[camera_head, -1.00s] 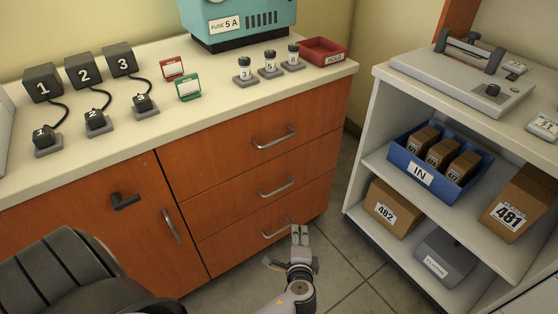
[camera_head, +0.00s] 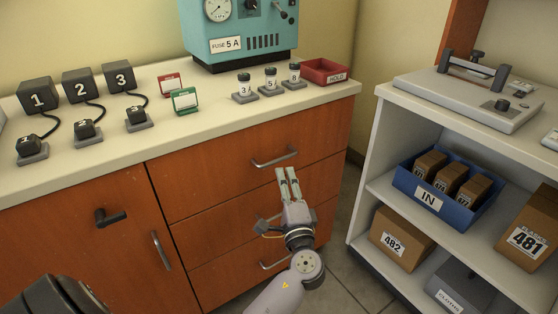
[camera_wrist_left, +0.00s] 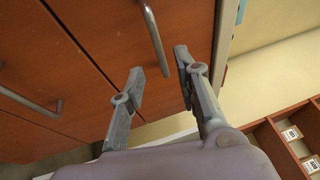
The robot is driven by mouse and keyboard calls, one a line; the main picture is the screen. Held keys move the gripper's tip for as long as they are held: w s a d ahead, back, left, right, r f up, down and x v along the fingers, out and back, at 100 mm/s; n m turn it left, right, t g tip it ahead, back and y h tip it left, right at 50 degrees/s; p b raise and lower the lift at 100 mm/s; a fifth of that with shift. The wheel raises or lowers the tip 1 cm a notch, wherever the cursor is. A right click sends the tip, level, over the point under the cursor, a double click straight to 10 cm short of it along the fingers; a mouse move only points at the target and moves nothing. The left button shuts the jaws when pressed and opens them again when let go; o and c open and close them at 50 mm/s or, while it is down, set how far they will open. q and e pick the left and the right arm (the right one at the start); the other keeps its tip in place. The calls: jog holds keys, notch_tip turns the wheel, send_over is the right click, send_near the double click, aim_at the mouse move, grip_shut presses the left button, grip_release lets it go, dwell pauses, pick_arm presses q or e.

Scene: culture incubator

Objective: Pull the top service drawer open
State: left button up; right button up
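The top service drawer (camera_head: 222,178) is closed, flush in the orange-brown cabinet under the counter. The middle drawer's handle is hidden behind my gripper. The bottom drawer's handle (camera_head: 275,262) shows below my gripper. My right gripper is not in view.
The counter (camera_head: 215,113) holds a teal machine (camera_head: 240,25), several small numbered items and a red HOLD tray (camera_head: 325,71). A white shelf unit (camera_head: 370,180) with boxes stands at right. Bare floor lies between cabinet and shelf.

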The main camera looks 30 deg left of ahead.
aim_at(279, 160)
pick_arm(q)
jog(key=shift+x, duration=4.15)
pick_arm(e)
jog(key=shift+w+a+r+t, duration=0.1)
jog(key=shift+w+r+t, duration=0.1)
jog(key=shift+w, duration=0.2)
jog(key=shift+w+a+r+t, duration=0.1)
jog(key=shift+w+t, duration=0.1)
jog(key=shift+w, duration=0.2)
pick_arm(q)
jog(key=shift+d, duration=0.1)
jog(key=shift+f, duration=0.1)
jog(key=c, duration=0.7)
grip_shut()
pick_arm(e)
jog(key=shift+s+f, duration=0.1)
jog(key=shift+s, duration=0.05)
